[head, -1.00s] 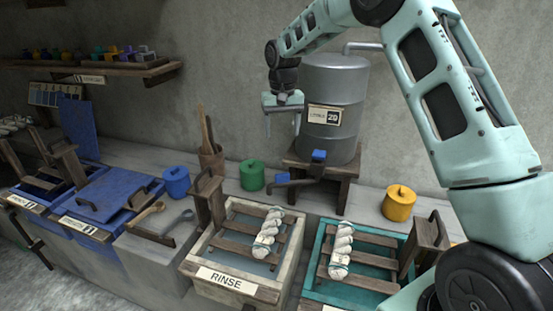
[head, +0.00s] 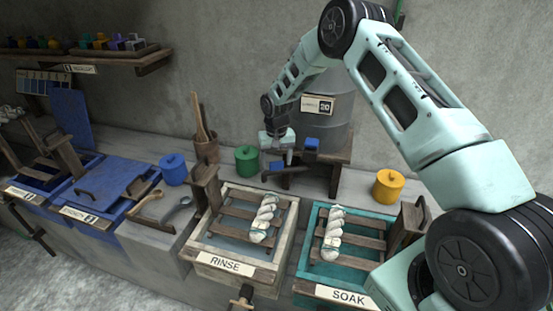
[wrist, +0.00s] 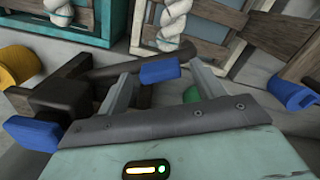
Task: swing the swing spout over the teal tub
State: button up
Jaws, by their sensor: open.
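The swing spout (head: 293,169) is a dark arm under the grey barrel, pointing left, with a blue grip (head: 277,166) near its free end. In the wrist view the dark spout (wrist: 115,75) runs to the right and its blue grip (wrist: 160,70) shows between my finger tips. My gripper (head: 279,158) is open above the blue grip; contact cannot be told. The teal tub (head: 307,246), labelled SOAK, stands at front right with a white twisted skein across its slats. The spout is not over it. The tub's edge also shows in the wrist view (wrist: 107,25).
A pale RINSE tub (head: 203,243) with another skein stands left of the teal tub. A second blue handle (head: 311,144) sits at the barrel (head: 335,120). Green (head: 247,161), blue (head: 173,170) and yellow (head: 388,187) lidded pots stand on the ledge.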

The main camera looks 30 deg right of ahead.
jog(key=shift+f, duration=0.7)
